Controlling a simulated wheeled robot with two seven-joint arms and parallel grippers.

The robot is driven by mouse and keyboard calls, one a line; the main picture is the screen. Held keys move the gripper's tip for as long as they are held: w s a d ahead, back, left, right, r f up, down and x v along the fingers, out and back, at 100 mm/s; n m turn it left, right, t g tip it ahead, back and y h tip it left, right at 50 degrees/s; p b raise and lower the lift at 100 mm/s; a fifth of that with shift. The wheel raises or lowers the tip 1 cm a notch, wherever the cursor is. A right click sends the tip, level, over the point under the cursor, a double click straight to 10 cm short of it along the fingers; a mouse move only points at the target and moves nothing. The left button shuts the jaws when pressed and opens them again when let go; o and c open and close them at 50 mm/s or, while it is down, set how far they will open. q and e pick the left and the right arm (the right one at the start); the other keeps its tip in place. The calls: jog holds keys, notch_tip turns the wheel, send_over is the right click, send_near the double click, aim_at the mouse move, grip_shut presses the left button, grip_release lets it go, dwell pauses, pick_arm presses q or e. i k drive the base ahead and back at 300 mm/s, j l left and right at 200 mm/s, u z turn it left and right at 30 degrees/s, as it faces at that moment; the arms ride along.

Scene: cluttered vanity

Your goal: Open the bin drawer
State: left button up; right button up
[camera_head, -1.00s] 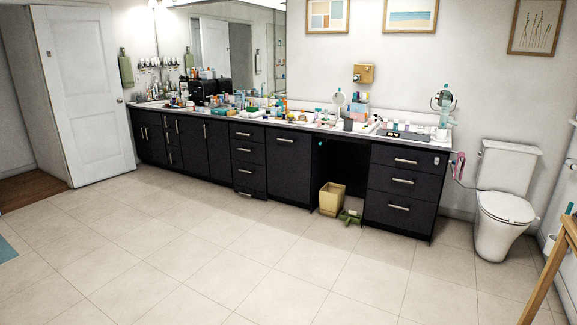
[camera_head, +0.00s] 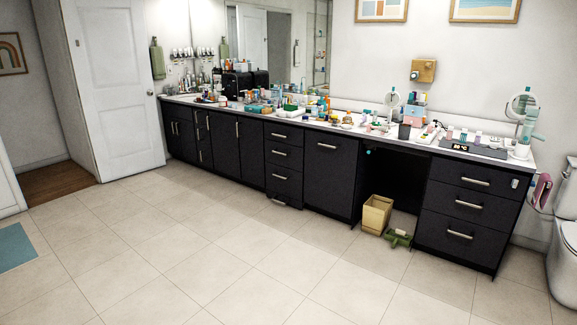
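The long dark vanity (camera_head: 228,150) stands along the back wall, with all its fronts looking closed. A tall single front (camera_head: 328,180) with one horizontal handle near its top sits just left of the open knee space. It looks like the bin drawer, though no label shows. A narrow stack of drawers (camera_head: 284,165) is to its left. A wider stack of drawers (camera_head: 465,212) stands right of the knee space. Neither of my grippers is in view.
A tan waste bin (camera_head: 376,214) and a green item (camera_head: 398,238) stand on the floor at the knee space. The countertop is crowded with bottles and small items. A toilet (camera_head: 565,250) is at the right edge. The tiled floor (camera_head: 220,250) before the vanity is clear.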

aim_at(331, 160)
jog(key=i, duration=3.6)
jog(key=i+z, duration=0.1)
jog(key=i, duration=0.65)
jog(key=i+j+z, duration=0.1)
jog(key=i, duration=0.6)
jog(key=i+j, duration=0.2)
jog(key=i, duration=0.5)
